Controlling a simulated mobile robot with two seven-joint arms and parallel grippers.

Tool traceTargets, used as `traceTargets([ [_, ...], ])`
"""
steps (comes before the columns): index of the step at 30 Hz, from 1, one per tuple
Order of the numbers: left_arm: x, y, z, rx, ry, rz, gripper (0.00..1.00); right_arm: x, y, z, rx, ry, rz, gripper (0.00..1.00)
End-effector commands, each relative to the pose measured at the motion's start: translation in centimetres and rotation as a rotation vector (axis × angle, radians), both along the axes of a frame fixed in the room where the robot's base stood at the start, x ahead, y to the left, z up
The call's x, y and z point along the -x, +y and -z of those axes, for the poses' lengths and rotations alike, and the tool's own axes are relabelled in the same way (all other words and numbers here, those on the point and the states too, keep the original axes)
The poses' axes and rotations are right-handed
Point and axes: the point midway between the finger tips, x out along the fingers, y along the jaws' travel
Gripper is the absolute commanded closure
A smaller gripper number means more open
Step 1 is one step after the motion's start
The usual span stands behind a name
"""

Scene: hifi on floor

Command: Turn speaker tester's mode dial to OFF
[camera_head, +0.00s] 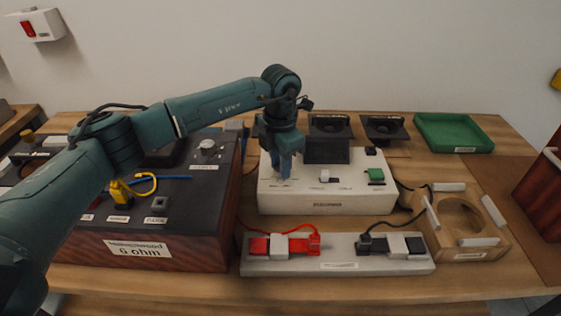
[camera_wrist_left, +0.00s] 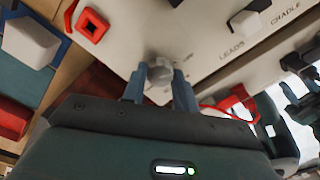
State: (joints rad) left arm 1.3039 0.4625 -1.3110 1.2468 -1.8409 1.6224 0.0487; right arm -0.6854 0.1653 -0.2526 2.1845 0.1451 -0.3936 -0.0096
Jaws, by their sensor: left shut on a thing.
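The speaker tester (camera_head: 335,200) is a white box in the middle of the bench, with a light top panel. Its mode dial (camera_wrist_left: 160,68) is a grey-white round knob on that panel, seen in the left wrist view. My left gripper (camera_head: 283,176) reaches down onto the left part of the panel and hides the dial in the head view. In the wrist view its two blue fingers (camera_wrist_left: 161,84) are closed on the dial from both sides. The markings around the dial are too small or covered to read. My right gripper is not seen.
A dark wood-sided box (camera_head: 200,245) stands close on the left. A grey strip (camera_head: 340,267) with red and black clips lies in front. A wooden cradle (camera_head: 490,243) is at right, a green tray (camera_head: 453,133) at back right. Black speakers (camera_head: 330,127) stand behind.

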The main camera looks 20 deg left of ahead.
Motion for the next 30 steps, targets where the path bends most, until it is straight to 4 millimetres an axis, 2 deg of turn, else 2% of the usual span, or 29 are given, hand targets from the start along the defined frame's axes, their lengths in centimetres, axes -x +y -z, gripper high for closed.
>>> traceTargets([
  [9, -0.02, 0.1, -0.1, -0.002, 0.001, -0.118, 0.94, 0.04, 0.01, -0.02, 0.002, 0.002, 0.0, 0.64],
  [25, -0.03, 0.09, -0.09, -0.001, 0.0, -0.139, 0.94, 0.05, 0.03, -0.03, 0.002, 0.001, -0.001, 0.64],
  [26, -0.03, 0.09, -0.09, -0.001, 0.0, -0.139, 0.7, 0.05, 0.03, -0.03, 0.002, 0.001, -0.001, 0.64],
  [30, -0.03, 0.08, -0.07, -0.001, -0.001, -0.138, 0.58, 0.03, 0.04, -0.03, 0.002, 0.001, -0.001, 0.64],
])
